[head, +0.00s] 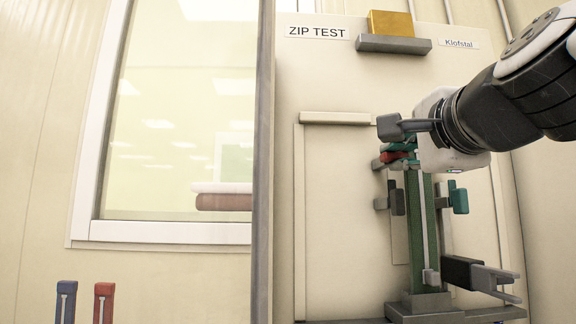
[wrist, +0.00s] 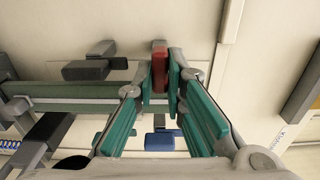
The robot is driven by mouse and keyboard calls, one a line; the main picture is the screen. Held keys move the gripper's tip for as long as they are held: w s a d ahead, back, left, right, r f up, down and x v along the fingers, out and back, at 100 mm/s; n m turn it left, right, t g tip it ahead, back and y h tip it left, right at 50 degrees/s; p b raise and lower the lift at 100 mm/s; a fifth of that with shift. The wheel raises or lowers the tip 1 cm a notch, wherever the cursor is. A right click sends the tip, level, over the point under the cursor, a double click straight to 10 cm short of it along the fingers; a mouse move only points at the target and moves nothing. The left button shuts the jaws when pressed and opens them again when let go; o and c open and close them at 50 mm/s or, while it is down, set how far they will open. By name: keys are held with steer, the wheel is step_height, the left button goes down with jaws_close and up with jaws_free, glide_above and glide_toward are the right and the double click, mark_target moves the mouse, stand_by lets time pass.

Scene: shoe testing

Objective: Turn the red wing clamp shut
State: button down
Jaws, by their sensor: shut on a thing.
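The red wing clamp (head: 394,157) is near the top of the upright green test stand (head: 421,235) in the head view. In the wrist view the red clamp (wrist: 159,68) shows as a small block between the teal finger pads. My gripper (wrist: 161,86) is shut on it, one pad on each side. In the head view my gripper (head: 398,153) reaches in from the right and partly hides the clamp and the stand's top. I cannot tell how far the clamp is turned.
A dark clamp (head: 397,198) and a teal clamp (head: 459,197) sit lower on the stand. A dark forked part (head: 480,274) juts right near its base. A panel stands close behind. Blue and red parts (head: 103,300) are at lower left.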

steer(key=shift+f, duration=0.1)
stand_by(0.4)
steer(key=c, duration=1.6)
jaws_free()
steer(key=shift+c, duration=0.2)
steer(key=s, duration=1.2)
